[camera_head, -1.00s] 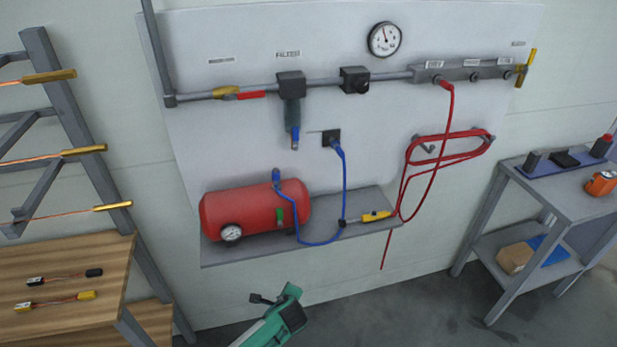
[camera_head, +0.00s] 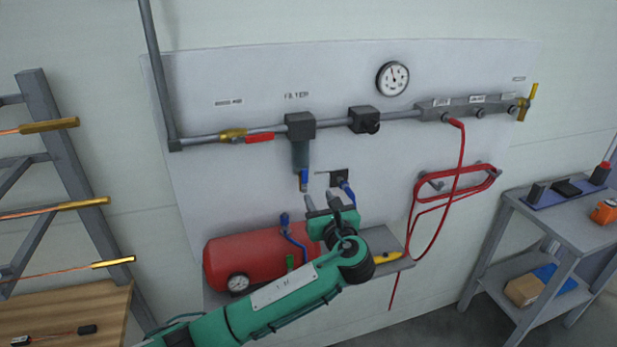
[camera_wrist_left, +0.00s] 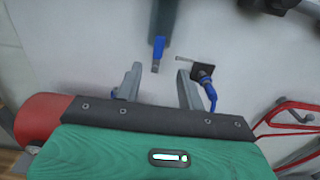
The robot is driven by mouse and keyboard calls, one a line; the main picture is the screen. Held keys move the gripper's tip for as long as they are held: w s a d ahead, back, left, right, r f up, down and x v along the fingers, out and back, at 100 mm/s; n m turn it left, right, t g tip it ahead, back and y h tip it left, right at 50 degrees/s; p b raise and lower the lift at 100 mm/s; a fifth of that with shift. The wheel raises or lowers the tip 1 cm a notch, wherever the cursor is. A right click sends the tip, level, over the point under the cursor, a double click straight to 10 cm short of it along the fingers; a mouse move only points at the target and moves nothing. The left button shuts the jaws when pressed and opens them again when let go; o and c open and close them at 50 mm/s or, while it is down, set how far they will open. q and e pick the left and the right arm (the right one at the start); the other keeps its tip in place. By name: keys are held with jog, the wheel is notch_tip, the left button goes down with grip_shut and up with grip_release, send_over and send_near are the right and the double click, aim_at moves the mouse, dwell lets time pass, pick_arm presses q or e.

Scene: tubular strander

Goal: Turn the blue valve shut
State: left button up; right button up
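A small blue valve handle (camera_head: 304,180) hangs below the dark filter (camera_head: 301,150) on the wall panel, pointing down. In the left wrist view the blue handle (camera_wrist_left: 158,47) shows just ahead of the gap between my fingertips, under the filter bowl (camera_wrist_left: 165,15). My left gripper (camera_head: 321,199) is open and empty, just below and to the right of the handle in the head view. In the left wrist view my left gripper (camera_wrist_left: 157,72) shows its two fingers apart, not touching the handle. My right gripper is not in view.
A dark wall fitting (camera_head: 339,177) with a blue hose is close to the right of my left fingers. The red tank (camera_head: 225,262) sits on a shelf below, partly behind my arm. A red hose (camera_head: 460,170) hangs to the right. A red-handled valve (camera_head: 258,138) is on the pipe.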

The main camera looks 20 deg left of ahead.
aim_at(305, 176)
pick_arm(q)
jog(key=p+x, duration=0.2)
jog(key=x, duration=0.7)
jog(key=shift+w+a, duration=0.15)
jog(key=shift+a, duration=0.05)
jog(key=shift+w+a+p, duration=0.25)
jog(key=shift+w+p, duration=0.05)
jog(key=shift+w, duration=0.05)
grip_shut()
